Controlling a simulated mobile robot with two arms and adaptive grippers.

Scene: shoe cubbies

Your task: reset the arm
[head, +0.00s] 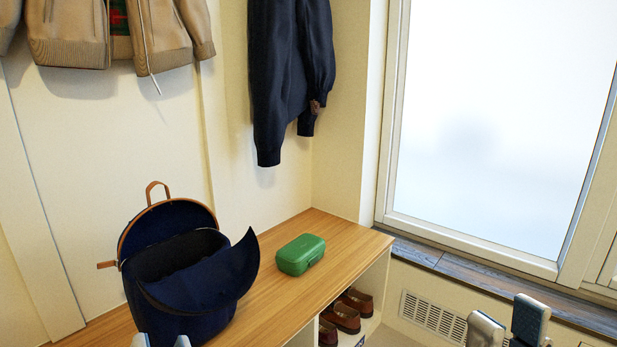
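My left gripper (161,341) shows only its two fingertips at the bottom edge, in front of the dark blue backpack (190,262). The fingertips are apart with nothing visible between them; the rest of the gripper is out of frame. My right gripper (508,323) is at the lower right, in front of the wall vent below the window. Its two fingers stand apart and hold nothing that I can see. The backpack stands upright on the wooden bench top, its front flap hanging open.
A green box (301,254) lies on the wooden bench (262,292), right of the backpack. Brown shoes (341,316) sit in the cubby below. Jackets (292,75) hang above. A window with a dark sill (416,253) is at the right. The bench's right end is clear.

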